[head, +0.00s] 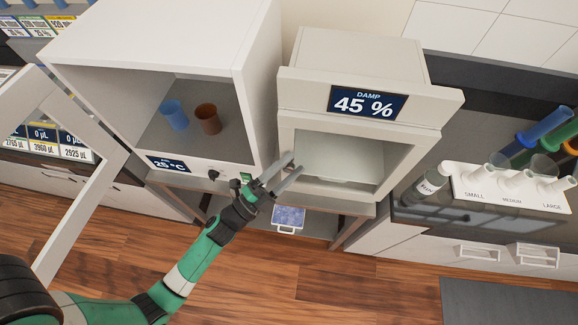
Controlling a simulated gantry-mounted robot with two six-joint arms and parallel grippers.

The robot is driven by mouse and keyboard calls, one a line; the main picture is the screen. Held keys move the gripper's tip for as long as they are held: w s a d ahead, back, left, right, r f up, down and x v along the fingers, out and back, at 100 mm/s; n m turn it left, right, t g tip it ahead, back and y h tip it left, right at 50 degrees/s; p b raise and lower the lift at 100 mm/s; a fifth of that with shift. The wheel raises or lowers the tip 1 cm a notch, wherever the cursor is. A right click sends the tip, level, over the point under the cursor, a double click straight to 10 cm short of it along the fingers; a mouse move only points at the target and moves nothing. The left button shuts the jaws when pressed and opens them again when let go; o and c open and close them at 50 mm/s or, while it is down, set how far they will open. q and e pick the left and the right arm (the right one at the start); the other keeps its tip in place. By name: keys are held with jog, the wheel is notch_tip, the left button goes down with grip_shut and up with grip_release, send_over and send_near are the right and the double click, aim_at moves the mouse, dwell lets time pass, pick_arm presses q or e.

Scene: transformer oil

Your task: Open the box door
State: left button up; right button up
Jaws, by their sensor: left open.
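A white box (411,172) with a "DAMP 45 %" display (368,103) stands at the centre right. A wide white panel (436,112) carries the display above its framed front opening. The pale interior shows below; I cannot tell whether a clear pane covers it. My left gripper (290,172) is open and empty at the lower left edge of this opening; contact cannot be told. Another white box (255,55) to the left shows a "25 °C" display (168,163). Its framed door (108,150) is swung open at the far left.
A blue cup (174,114) and a brown cup (207,118) stand inside the left box. On the right counter are a bottle (431,183) and a white rack (490,190) with cylinders. A small blue-topped tray (288,217) is below my gripper.

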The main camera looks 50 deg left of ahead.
pick_arm(q)
grip_shut()
dwell(1.4)
